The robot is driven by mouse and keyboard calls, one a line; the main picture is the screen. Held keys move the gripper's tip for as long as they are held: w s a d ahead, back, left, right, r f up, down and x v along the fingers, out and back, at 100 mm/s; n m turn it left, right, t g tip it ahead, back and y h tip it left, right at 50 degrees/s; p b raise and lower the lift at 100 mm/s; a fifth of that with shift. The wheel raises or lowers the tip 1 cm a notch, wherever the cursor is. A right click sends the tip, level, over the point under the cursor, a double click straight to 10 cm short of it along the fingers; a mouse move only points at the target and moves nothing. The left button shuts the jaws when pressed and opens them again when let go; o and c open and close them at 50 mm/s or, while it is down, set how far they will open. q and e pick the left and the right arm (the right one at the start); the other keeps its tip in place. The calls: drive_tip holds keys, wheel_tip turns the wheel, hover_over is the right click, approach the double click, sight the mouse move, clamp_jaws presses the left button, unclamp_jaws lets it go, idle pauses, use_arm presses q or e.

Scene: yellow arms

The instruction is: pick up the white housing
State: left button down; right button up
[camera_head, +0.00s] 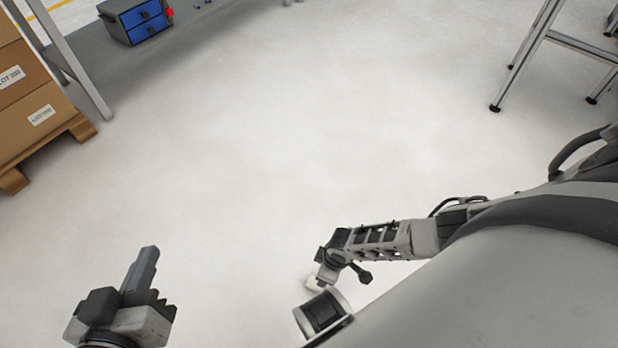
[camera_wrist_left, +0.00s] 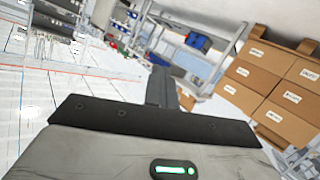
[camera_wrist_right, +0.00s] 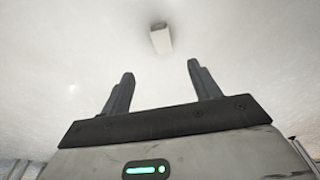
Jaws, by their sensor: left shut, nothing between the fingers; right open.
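In the right wrist view a small off-white oblong block, which looks like the white housing (camera_wrist_right: 161,39), lies on a pale surface beyond the fingertips, roughly between their lines and apart from them. My right gripper (camera_wrist_right: 160,75) is open and empty. In the head view a small pale piece shows beside the end of my right arm; I cannot tell whether it is the housing or part of the arm. The right fingers are not clear there. My left gripper (camera_head: 147,252) is shut and empty at the lower left; its closed fingers also show in the left wrist view (camera_wrist_left: 162,82).
Cardboard boxes (camera_head: 28,88) stand on a wooden pallet (camera_head: 48,152) at the left. A blue drawer unit (camera_head: 140,20) is at the top left. A metal-legged stand (camera_head: 532,52) is at the top right. The pale floor (camera_head: 290,140) between them is clear.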

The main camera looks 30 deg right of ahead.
drive_tip(key=f+b, duration=0.1)
drive_tip(key=f, duration=0.1)
drive_tip(key=f+b, duration=0.3)
drive_tip(key=f, duration=0.1)
drive_tip(key=shift+w+a+f+b, duration=0.2)
drive_tip(key=shift+a+f+b, duration=0.15)
drive_tip(key=shift+w+a+f+b, duration=0.1)
drive_tip(key=shift+f+b, duration=0.4)
drive_tip(key=shift+f, duration=0.1)
drive_tip(key=shift+w+a+f+b, duration=0.1)
drive_tip(key=shift+f+b, duration=0.4)
drive_tip(key=shift+f, duration=0.3)
drive_tip(key=f+b, duration=0.2)
drive_tip(key=w+f+b, duration=0.1)
drive_tip(key=shift+a, duration=0.25)
drive_tip(key=shift+f+b, duration=0.8)
drive_tip(key=shift+b, duration=0.2)
use_arm(q)
wheel_tip(320, 180, up, 13)
drive_tip(key=m+t+h, duration=0.6)
drive_tip(key=m+h, duration=0.3)
drive_tip(key=h, duration=0.1)
drive_tip(key=shift+w+d, duration=0.25)
drive_tip(key=shift+d, duration=0.2)
use_arm(e)
drive_tip(key=c, duration=1.1)
